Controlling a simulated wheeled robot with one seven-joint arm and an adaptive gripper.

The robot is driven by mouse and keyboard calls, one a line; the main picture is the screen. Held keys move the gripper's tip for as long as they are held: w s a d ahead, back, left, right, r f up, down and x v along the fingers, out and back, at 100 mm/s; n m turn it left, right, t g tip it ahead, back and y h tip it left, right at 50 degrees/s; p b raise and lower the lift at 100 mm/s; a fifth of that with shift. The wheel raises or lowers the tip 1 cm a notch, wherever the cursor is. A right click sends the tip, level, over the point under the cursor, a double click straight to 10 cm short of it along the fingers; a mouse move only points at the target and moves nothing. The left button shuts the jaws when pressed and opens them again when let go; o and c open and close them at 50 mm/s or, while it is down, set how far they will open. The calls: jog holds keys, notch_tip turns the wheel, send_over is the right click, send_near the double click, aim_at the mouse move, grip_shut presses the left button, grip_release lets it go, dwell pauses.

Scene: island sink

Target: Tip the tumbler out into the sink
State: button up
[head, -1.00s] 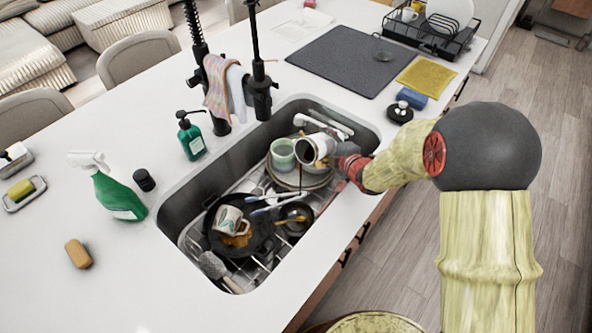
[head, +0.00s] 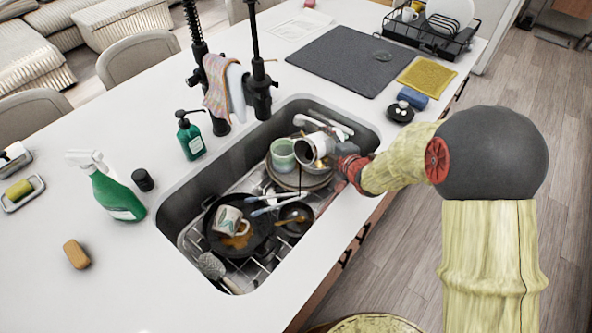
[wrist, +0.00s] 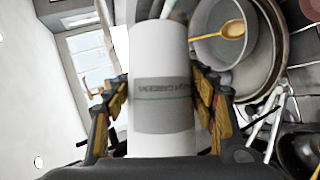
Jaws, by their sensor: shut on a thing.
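The white tumbler (head: 308,149) is in my gripper (head: 342,158) over the far right part of the sink (head: 171,203). It is tipped onto its side, with its open mouth facing left and down. A thin dark line hangs below the mouth, which looks like liquid running into the sink. In the wrist view the tumbler (wrist: 163,60) has a grey printed band, and my gripper's fingers (wrist: 163,105) press on both its sides. How much is left inside I cannot tell.
Below are stacked plates and bowls with a green cup (head: 282,153), a dark pan (head: 213,242) holding a patterned mug (head: 231,221), and a small pan (head: 295,228). A black faucet (head: 260,95) stands behind. A soap bottle (head: 190,138) and spray bottle (head: 117,197) stand left.

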aim_at(325, 143)
jog(key=shift+s+a+r+n+b, duration=0.35)
jog(key=shift+a+r+n+b, duration=0.05)
jog(key=shift+r+b, duration=0.25)
dwell(1.3)
jog(key=shift+s+a+r+n+t+h+b, duration=0.15)
jog(key=shift+r+n+t+b, duration=0.25)
jog(key=shift+b, duration=1.1)
jog(key=shift+s+a+r+n+t+h+b, duration=0.15)
jog(key=shift+r+n+t+b, duration=0.2)
jog(key=shift+b, duration=1.15)
